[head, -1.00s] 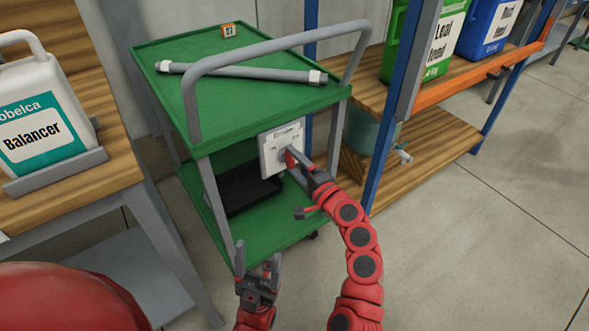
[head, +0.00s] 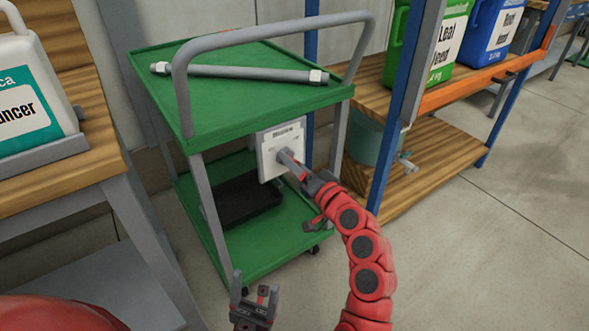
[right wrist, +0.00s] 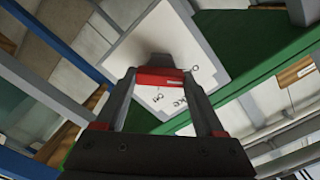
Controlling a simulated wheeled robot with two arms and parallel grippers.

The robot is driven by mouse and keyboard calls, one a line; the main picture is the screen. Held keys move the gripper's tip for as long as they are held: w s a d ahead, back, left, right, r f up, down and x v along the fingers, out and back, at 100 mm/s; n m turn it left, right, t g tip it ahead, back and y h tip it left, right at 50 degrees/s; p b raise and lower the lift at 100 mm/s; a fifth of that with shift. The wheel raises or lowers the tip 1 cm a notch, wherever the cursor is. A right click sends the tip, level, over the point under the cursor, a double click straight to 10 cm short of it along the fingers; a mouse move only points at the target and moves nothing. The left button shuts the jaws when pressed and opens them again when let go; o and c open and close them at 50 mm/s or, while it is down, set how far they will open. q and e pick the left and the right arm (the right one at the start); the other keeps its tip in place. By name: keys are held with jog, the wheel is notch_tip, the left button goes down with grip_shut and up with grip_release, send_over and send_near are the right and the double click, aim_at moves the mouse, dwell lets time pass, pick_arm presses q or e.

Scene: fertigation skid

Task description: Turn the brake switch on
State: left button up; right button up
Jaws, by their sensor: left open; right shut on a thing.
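The brake switch is on a pale square panel (head: 281,150) on the end of the green cart, under its top tray. My right gripper (head: 291,163) is at the panel's face, its fingers covering the switch. In the right wrist view, the fingers are shut around a red piece (right wrist: 160,78) at the panel, seemingly the switch handle. Small dark marks around it on the panel (right wrist: 194,50) are too small to read surely, so the switch position cannot be told. My left gripper (head: 254,296) is open and empty, low in front of the cart.
The green cart (head: 160,110) has a grey push handle (head: 270,30), a grey pipe (head: 240,73) on top and a black tray (head: 240,200) below. A wooden bench (head: 95,160) with a white jug (head: 30,95) stands left. Shelving with a blue post (head: 390,130) stands right.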

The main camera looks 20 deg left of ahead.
jog(key=shift+f+n, duration=0.1)
jog(key=shift+n, duration=0.2)
jog(key=o, duration=1.4)
jog(key=shift+c, duration=0.2)
jog(key=shift+s, duration=0.1)
jog(key=p+v, duration=0.3)
jog(key=v, duration=1.4)
jog(key=shift+d, duration=0.15)
